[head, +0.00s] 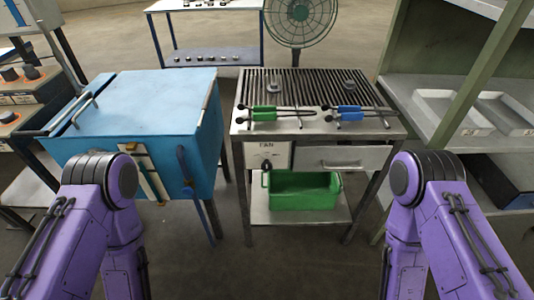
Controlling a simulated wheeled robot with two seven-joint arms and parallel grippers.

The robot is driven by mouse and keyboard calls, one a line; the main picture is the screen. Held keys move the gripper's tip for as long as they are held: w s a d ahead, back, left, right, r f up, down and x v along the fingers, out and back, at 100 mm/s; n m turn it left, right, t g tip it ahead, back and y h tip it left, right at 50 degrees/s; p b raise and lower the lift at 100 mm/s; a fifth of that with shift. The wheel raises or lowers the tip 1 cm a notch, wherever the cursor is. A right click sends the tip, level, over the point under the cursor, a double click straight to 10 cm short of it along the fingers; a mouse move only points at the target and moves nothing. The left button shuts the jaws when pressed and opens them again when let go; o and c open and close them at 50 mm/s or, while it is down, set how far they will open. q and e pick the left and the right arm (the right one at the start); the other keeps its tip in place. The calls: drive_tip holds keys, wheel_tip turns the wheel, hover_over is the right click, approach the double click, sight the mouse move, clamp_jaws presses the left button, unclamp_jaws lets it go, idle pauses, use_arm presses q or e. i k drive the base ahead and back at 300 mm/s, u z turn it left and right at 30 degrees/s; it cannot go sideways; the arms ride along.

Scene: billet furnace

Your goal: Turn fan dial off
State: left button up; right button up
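The fan dial (266,165) is a small dark knob on a pale panel marked FAN (280,150), on the front of the grill-topped table. Its setting is too small to read. The green fan (301,15) stands behind the table, its top cut off by the frame. My two purple arms come in from the lower left and lower right, bent at the elbows, with the forearms pointing down. Both grippers are below the frame, and no part of my arms touches the dial.
The grill-topped table (243,132) carries tongs with green handles (265,113) and tongs with blue handles (350,113). A green bin (303,192) sits on its lower shelf. A blue furnace box (140,105) stands left; a shelf with trays (450,112) stands right.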

sight(266, 166)
drive_tip(key=u, duration=1.95)
drive_tip(key=k, duration=0.9)
drive_tip(key=z, duration=1.9)
drive_tip(key=i, duration=0.5)
